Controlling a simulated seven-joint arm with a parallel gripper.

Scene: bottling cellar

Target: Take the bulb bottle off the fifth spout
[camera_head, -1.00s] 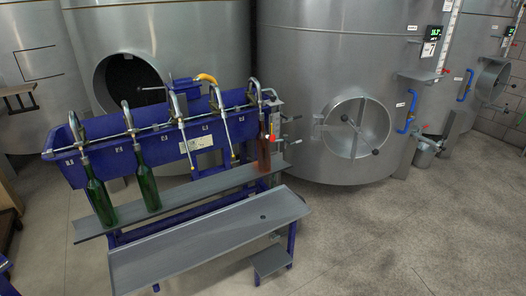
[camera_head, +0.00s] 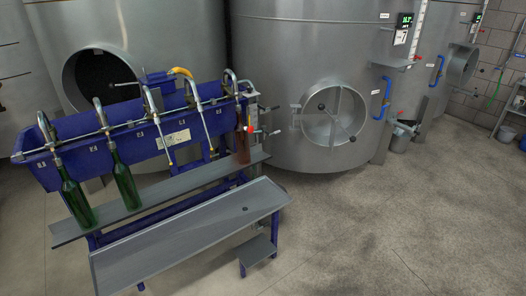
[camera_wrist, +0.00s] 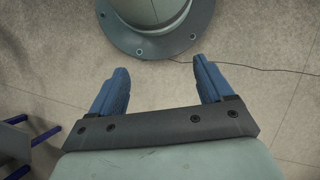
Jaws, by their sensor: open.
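A blue filling machine (camera_head: 100,152) stands at left in the head view, with a row of curved metal spouts. A brown bottle (camera_head: 243,146) is at the fifth spout (camera_head: 232,80), at the right end, standing roughly upright by the grey shelf. A green bottle (camera_head: 75,198) hangs tilted at the first spout, and another green bottle (camera_head: 124,182) at the second. The third and fourth spouts have no bottle. My gripper (camera_wrist: 160,66) shows only in the wrist view, its two blue fingers spread over bare floor. It is open and empty, with no bottle near it.
A grey bottle shelf (camera_head: 165,198) and a lower grey tray (camera_head: 185,238) run along the machine's front. A small step (camera_head: 258,252) juts out at right. Large steel tanks (camera_head: 300,60) stand behind. The floor at right (camera_head: 400,225) is clear. A thin cable crosses the floor in the wrist view.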

